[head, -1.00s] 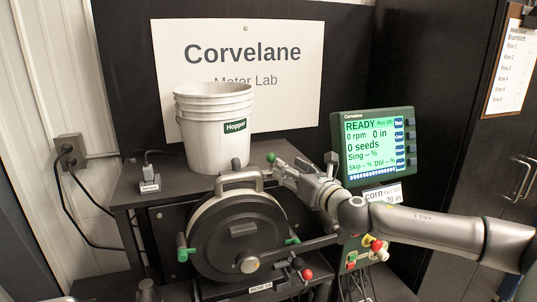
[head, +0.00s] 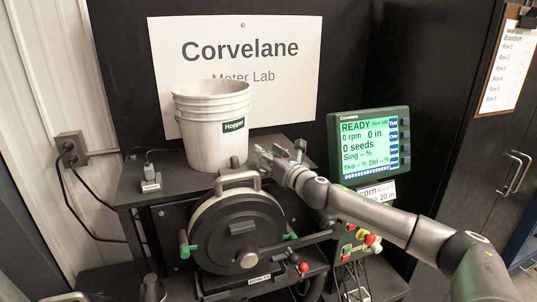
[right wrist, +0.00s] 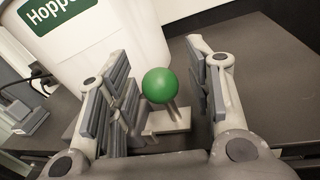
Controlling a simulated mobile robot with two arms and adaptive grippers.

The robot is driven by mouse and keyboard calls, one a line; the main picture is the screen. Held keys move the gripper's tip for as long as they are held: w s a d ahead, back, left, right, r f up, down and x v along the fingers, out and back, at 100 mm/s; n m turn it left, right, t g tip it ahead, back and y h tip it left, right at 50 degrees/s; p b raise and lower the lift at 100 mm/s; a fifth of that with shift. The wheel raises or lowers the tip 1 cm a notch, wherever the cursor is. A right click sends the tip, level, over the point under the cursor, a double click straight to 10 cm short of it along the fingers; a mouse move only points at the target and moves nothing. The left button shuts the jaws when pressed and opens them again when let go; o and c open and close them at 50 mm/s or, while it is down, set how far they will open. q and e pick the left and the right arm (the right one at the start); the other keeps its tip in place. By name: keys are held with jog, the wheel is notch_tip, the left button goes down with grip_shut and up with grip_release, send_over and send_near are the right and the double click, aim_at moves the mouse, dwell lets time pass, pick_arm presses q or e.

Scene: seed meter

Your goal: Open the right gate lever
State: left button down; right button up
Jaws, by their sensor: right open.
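A lever with a green ball knob (right wrist: 160,85) stands on a short stem on a pale base plate (right wrist: 169,121) in the right wrist view. My right gripper (right wrist: 157,88) is open, with its fingers on both sides of the ball and gaps visible beside it. In the head view my right gripper (head: 262,158) is at the right side of the white bucket, above the round meter, and hides the green ball there. I do not see my left gripper.
The white hopper bucket (head: 212,125) stands close to the gripper on the dark shelf (head: 130,188). The round meter (head: 220,225) with its top handle is below. A display (head: 370,145) stands to the right, behind my right arm.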

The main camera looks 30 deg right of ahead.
grip_shut()
jog(key=shift+d, duration=0.1)
jog(key=d, duration=0.2)
jog(key=s+d, duration=0.1)
jog(key=shift+d, duration=0.55)
grip_release()
jog(key=shift+a, duration=0.2)
